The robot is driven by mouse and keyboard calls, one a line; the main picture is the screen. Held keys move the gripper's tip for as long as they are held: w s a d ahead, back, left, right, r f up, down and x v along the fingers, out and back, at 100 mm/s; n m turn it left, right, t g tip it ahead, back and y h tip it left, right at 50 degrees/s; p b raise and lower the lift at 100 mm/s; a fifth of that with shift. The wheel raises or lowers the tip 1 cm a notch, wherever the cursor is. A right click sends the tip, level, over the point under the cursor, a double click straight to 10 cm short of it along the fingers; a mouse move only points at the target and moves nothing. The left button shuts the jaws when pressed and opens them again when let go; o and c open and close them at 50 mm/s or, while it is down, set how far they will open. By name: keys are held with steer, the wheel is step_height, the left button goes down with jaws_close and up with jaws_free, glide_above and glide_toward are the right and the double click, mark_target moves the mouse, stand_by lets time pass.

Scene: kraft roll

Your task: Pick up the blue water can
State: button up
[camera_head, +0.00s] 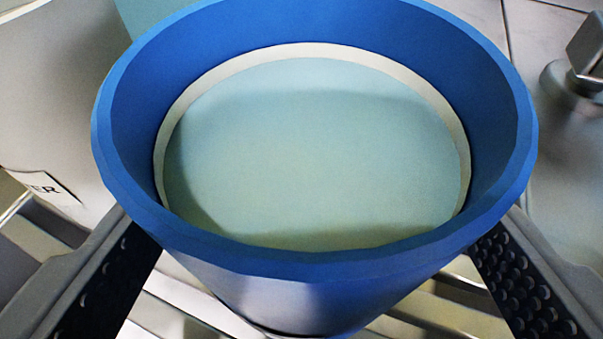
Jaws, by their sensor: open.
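The blue water can (300,265) fills the middle of the view, seen from above and close up. It is upright, with a wide open top, a white ring inside and a pale blue-green surface (315,160) within. My gripper (325,290) is open, with one dark studded finger at the lower left and one at the lower right. The fingers are on either side of the can. The rim hides the finger parts near it, so I cannot tell whether they touch the can.
A white rounded object (50,90) with a label ending in "ER" stands close at the left. A metal fitting (575,75) is at the upper right. Pale slats (170,310) show below the can, and tiled surface (545,40) lies behind at the right.

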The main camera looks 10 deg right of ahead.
mark_target(307, 158)
steer(key=shift+x, duration=1.75)
steer(key=shift+a, duration=0.15)
steer(key=c, duration=1.3)
steer(key=shift+r, duration=0.15)
